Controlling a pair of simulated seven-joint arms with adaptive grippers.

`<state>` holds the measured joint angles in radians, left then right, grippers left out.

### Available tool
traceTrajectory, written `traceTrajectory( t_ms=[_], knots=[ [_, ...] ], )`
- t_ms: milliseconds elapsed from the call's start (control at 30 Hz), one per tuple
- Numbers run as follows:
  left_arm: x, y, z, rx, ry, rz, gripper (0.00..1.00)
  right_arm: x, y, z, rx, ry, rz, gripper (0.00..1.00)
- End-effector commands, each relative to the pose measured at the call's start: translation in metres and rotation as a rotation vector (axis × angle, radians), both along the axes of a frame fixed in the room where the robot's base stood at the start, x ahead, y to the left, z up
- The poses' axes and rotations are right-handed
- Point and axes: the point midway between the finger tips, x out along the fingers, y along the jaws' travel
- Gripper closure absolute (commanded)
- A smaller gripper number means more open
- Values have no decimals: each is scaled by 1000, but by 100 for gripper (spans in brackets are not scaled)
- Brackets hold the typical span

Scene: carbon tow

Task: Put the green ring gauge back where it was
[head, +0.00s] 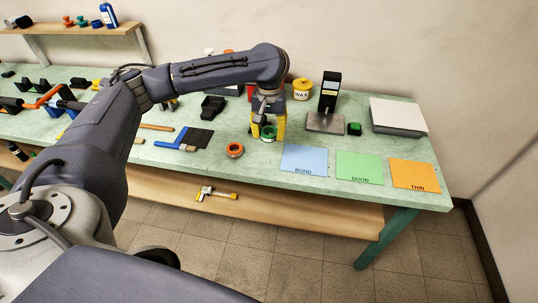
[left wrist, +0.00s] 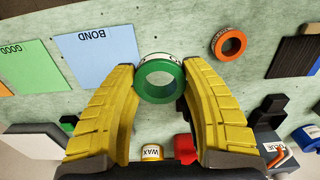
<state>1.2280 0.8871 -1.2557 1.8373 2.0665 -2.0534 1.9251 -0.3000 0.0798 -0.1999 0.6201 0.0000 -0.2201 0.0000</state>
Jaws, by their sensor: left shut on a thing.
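The green ring gauge (head: 269,133) is between the yellow fingertips of my left gripper (head: 267,127), over the green workbench (head: 235,176). In the left wrist view both yellow fingers of the left gripper (left wrist: 159,82) close on the sides of the green ring gauge (left wrist: 160,92), with its open bore facing the camera. I cannot tell whether the ring touches the bench. An orange ring gauge (head: 235,150) lies apart on the bench, left of the gripper; it also shows in the left wrist view (left wrist: 230,43). My right gripper is not in view.
Blue BOND (head: 304,158), green GOOD (head: 359,167) and orange THIN (head: 415,175) cards lie to the right. Behind them stand a dark instrument on a stand (head: 327,106), a small dark green object (head: 354,129) and a WAX tub (head: 301,90). A blue-handled tool (head: 174,139) lies left.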

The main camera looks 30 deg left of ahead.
Motion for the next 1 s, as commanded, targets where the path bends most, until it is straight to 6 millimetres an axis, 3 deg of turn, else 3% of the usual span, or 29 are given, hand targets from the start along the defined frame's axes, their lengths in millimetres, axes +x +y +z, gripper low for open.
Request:
traceTrajectory(
  t_ms=[300, 767, 1000],
  knots=[
    [-1, -1, -53, -1, 3, -1, 85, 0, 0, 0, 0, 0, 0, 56],
    [0, 0, -77, 0, 1, -1, 85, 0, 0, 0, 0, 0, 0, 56],
    [0, -1, -103, -2, 2, 0, 85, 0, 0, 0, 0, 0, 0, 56]
  ],
)
